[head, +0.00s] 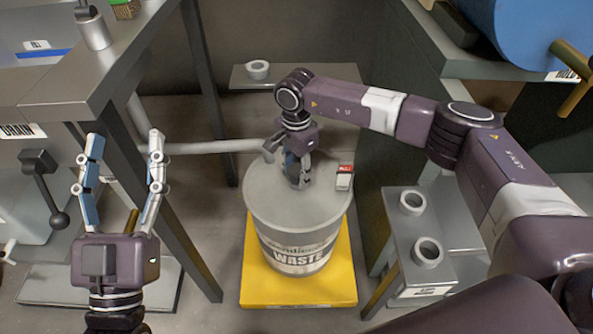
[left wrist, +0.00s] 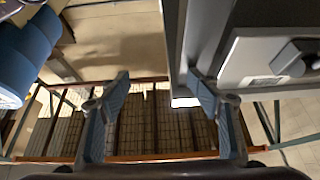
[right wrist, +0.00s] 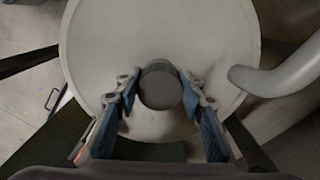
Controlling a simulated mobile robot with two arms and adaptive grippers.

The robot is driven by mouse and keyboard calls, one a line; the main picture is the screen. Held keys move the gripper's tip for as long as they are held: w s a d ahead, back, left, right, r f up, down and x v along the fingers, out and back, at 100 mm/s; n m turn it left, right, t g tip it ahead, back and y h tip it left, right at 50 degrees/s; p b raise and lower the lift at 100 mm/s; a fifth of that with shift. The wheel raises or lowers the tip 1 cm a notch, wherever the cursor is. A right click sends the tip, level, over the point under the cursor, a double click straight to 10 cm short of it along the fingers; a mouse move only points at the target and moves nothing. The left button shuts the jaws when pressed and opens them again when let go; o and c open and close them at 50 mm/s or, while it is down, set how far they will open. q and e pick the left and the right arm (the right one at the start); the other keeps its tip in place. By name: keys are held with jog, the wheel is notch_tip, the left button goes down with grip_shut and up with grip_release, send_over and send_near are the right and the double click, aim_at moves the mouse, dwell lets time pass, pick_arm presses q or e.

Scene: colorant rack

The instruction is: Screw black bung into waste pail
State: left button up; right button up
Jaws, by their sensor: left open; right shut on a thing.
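The waste pail (head: 298,256) stands upright on a yellow platform (head: 258,289), with its grey lid facing up. My right gripper (head: 288,166) points down at the top of the lid. In the right wrist view the right gripper (right wrist: 160,92) is shut around the sides of a dark grey round bung (right wrist: 160,86) at the lid. The fingers mostly hide the bung in the head view, and its seating depth cannot be told. My left gripper (head: 123,150) is open and empty, well left of the pail; the left wrist view also shows its spread fingers (left wrist: 160,88).
A grey pipe (head: 215,146) runs in from the left to near the lid. A small red and white block (head: 344,178) is at the lid's right edge. A grey step with ring holders (head: 411,202) stands right of the pail. A metal bench (head: 75,85) is at left.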

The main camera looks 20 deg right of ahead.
pick_arm(q)
jog(key=f, duration=0.1)
jog(key=w+f+g, duration=0.1)
jog(key=f, duration=0.1)
jog(key=shift+w+d+f, duration=0.1)
jog(key=shift+w, duration=0.1)
pick_arm(e)
jog(key=shift+a+r+m, duration=0.15)
jog(key=shift+m, duration=0.45)
pick_arm(q)
jog(key=shift+w+d+f+g+y+p, duration=0.1)
jog(key=shift+w+f+g+y+p, duration=0.1)
jog(key=shift+f+g, duration=0.25)
jog(key=shift+w+f+g+y+p, duration=0.1)
jog(key=shift+w+f+g+p, duration=0.1)
jog(key=shift+f+g, duration=0.25)
pick_arm(e)
jog(key=shift+d+m, duration=0.2)
jog(key=shift+m, duration=0.4)
pick_arm(q)
jog(key=shift+w+f+y, duration=0.2)
jog(key=shift+f+y, duration=0.1)
jog(key=shift+f, duration=0.35)
pick_arm(e)
jog(key=shift+f+m, duration=0.2)
jog(key=shift+m, duration=0.2)
jog(key=o, duration=1.1)
